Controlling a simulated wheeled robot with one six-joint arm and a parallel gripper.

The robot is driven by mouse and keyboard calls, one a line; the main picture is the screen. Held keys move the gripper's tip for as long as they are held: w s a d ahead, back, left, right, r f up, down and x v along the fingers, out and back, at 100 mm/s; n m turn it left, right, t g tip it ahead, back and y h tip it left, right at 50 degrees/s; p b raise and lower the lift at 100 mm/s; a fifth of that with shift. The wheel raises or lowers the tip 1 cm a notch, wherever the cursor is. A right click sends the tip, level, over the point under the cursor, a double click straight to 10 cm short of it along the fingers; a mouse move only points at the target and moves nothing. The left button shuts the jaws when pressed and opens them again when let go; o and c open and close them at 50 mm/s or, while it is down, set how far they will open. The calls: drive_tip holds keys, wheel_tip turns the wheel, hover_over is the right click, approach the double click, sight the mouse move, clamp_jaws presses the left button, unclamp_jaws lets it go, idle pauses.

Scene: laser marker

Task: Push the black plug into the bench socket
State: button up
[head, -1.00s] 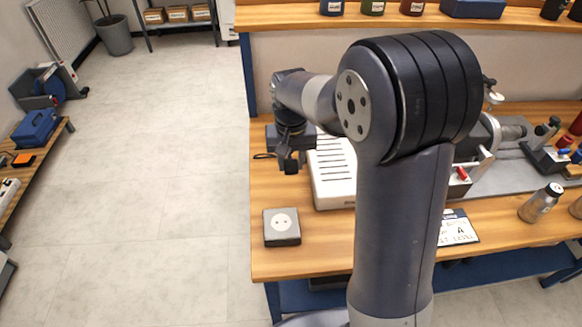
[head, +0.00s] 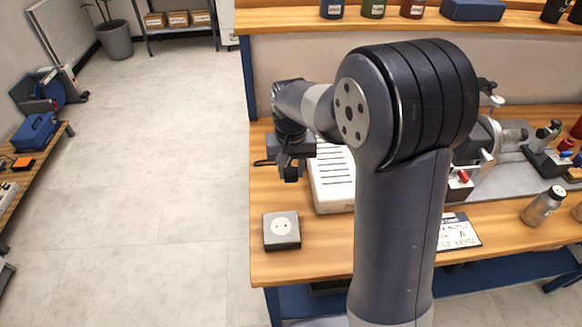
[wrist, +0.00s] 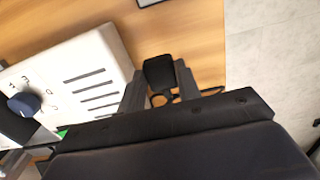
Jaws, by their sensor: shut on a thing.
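The black plug (wrist: 159,75) is held between the two fingers of my gripper (wrist: 160,90) in the wrist view, with a dark cable loop behind it. In the head view my gripper (head: 290,165) is over the left end of the bench, above and behind the socket, with the plug (head: 291,174) hanging at its lower end. The bench socket (head: 281,226) is a dark box with a round white face and two holes, lying on the wooden bench near its front left corner. The plug is apart from the socket. The socket is not clearly visible in the wrist view.
A white slotted box (head: 331,180) stands close to the right of the gripper and also shows in the wrist view (wrist: 78,80). The bench (head: 320,262) has bare wood around the socket. A sign card (head: 458,232) and a bottle (head: 543,206) are farther right.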

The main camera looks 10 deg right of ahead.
drive_tip(key=shift+s+a+b, duration=0.15)
drive_tip(key=shift+s+a, duration=0.4)
drive_tip(key=shift+s, duration=1.35)
drive_tip(key=shift+s+a+b, duration=0.15)
drive_tip(key=shift+s+a, duration=0.45)
drive_tip(key=shift+s, duration=1.25)
drive_tip(key=shift+s+a+b, duration=0.15)
drive_tip(key=shift+s+a, duration=0.4)
drive_tip(key=shift+s, duration=1.35)
drive_tip(key=shift+f+b, duration=1.1)
drive_tip(key=shift+f, duration=1)
drive_tip(key=o, duration=1.5)
